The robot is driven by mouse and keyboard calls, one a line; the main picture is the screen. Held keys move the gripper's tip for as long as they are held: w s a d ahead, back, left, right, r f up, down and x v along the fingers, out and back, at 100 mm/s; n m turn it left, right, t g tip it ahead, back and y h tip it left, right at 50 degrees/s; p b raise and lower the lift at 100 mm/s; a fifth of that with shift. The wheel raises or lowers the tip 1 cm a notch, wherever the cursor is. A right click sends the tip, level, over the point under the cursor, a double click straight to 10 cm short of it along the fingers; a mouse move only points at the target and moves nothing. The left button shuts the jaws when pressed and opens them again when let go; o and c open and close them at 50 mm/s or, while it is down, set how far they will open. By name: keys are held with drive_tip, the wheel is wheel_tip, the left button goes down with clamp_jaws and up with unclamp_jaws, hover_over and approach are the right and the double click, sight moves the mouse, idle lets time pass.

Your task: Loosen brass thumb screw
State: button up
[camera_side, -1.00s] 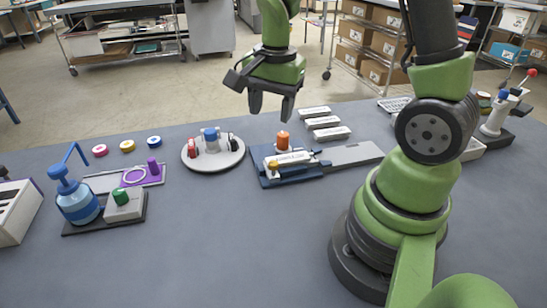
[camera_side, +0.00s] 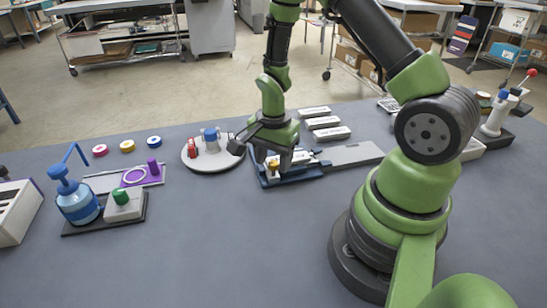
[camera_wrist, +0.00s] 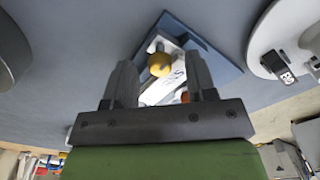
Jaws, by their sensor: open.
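The brass thumb screw (camera_side: 273,163) is a small yellow knob at the front left of a blue fixture (camera_side: 267,182), beside a white labelled block. In the wrist view the screw (camera_wrist: 160,64) appears between the two fingers. My gripper (camera_side: 276,160) is low over the fixture, pointing down. In the wrist view my gripper (camera_wrist: 162,68) is open, with a gap on both sides of the screw. The orange knob (camera_wrist: 184,96) shows partly near the right finger; in the side view my gripper hides it.
A round white turntable (camera_side: 210,158) with red and blue items stands left of the fixture. A grey plate (camera_side: 350,154) extends to its right. Several white labelled blocks (camera_side: 330,134) lie behind. The table in front is clear.

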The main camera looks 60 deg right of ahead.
drive_tip(key=shift+f, duration=0.1)
drive_tip(key=c, duration=0.9)
drive_tip(key=shift+c, duration=0.2)
drive_tip(key=n, duration=0.4)
drive_tip(key=shift+n, duration=0.4)
drive_tip(key=n, duration=0.4)
drive_tip(key=shift+n, duration=0.3)
drive_tip(key=n, duration=0.4)
drive_tip(key=shift+n, duration=2.3)
